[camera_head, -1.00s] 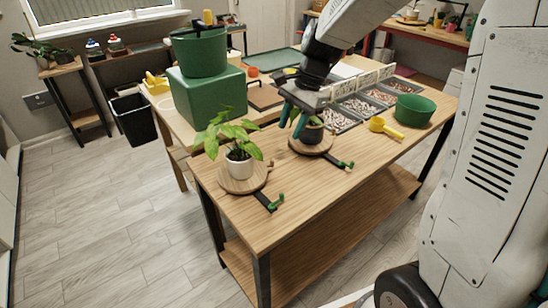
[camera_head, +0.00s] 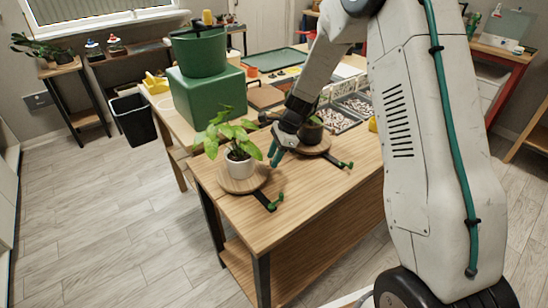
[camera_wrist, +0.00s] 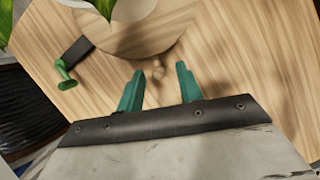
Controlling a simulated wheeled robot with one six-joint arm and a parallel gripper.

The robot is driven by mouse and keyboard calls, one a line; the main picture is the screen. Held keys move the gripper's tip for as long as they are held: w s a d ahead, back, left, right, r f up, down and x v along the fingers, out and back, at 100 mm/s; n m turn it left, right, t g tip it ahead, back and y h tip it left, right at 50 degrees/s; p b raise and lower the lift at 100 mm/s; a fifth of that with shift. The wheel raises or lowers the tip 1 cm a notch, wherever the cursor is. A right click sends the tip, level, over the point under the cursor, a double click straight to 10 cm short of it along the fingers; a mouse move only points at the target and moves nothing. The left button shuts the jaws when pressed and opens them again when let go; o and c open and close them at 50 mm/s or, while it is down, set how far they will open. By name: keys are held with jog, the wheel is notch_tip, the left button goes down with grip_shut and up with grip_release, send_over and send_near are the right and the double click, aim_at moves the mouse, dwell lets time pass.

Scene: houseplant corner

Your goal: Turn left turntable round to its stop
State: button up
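The left turntable (camera_head: 229,185) is a round wooden disc on the table, bearing a white pot (camera_head: 240,169) with a leafy plant (camera_head: 226,136). In the wrist view its rim (camera_wrist: 172,42) shows, with a small wooden knob (camera_wrist: 158,72) jutting out. A black bar with a green end, the stop (camera_head: 266,202), lies in front of it; it also shows in the wrist view (camera_wrist: 68,70). My gripper (camera_head: 275,155) is low, just right of the left turntable. Its teal fingers (camera_wrist: 160,72) are apart, with the knob between them in the picture; contact cannot be told.
The right turntable (camera_head: 322,149) with a dark potted plant (camera_head: 311,132) and its own stop (camera_head: 338,161) stands close beyond my gripper. A green box (camera_head: 208,98) stands behind. The table's front part (camera_head: 290,222) is clear.

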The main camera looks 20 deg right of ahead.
jog(key=shift+a+f, duration=0.2)
jog(key=shift+f, duration=0.15)
grip_shut()
jog(key=shift+w, duration=0.2)
